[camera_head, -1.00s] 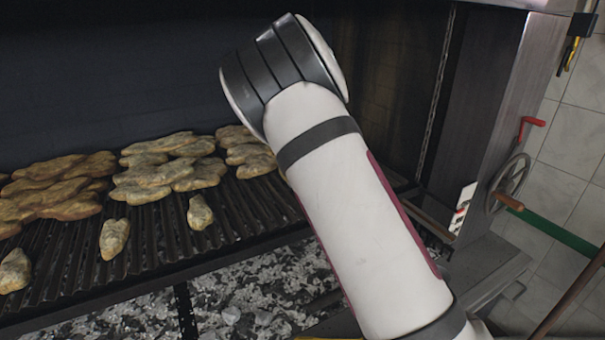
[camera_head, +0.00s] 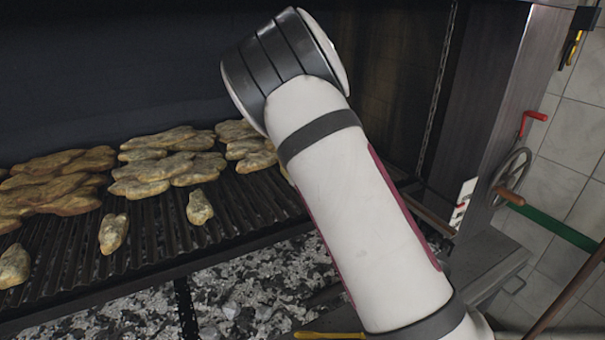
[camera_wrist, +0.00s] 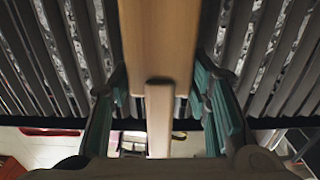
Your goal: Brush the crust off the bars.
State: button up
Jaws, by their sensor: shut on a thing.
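In the wrist view my gripper (camera_wrist: 160,98) has its teal-padded fingers on both sides of a wooden brush (camera_wrist: 158,40) and is shut on it. The wood runs up the middle of that view, with a narrower wooden piece below. Any bristles are hidden. Dark grill bars (camera_wrist: 265,60) show on both sides of the wood, with grey coals between them; I cannot tell whether the brush touches them. In the head view the grill bars (camera_head: 158,235) lie at the left, and my gripper and brush are hidden behind my white arm. I cannot make out the crust.
Several browned pieces of food (camera_head: 150,165) lie on the grill, with smaller ones (camera_head: 199,207) nearer its front edge. Ash and coals (camera_head: 240,290) lie below. A handwheel (camera_head: 512,175) and a dark side wall (camera_head: 480,110) stand at the right.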

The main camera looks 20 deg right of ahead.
jog(key=shift+w+d+b, duration=0.2)
jog(key=shift+d+b, duration=0.2)
jog(key=shift+d, duration=0.5)
jog(key=shift+w+d+b, duration=0.2)
jog(key=shift+d+b, duration=0.15)
jog(key=shift+d, duration=0.5)
jog(key=shift+s+a+f+p, duration=0.1)
jog(key=shift+s+a+p, duration=0.05)
jog(key=shift+a, duration=0.55)
jog(key=shift+s+a+f+p, duration=0.15)
jog(key=shift+s+a, duration=0.05)
jog(key=shift+a, duration=0.45)
jog(key=shift+s+a+f+p, duration=0.1)
jog(key=shift+s+a+p, duration=0.05)
jog(key=shift+a, duration=0.55)
jog(key=shift+d+r, duration=0.1)
jog(key=shift+r, duration=3.05)
jog(key=shift+r, duration=1.5)
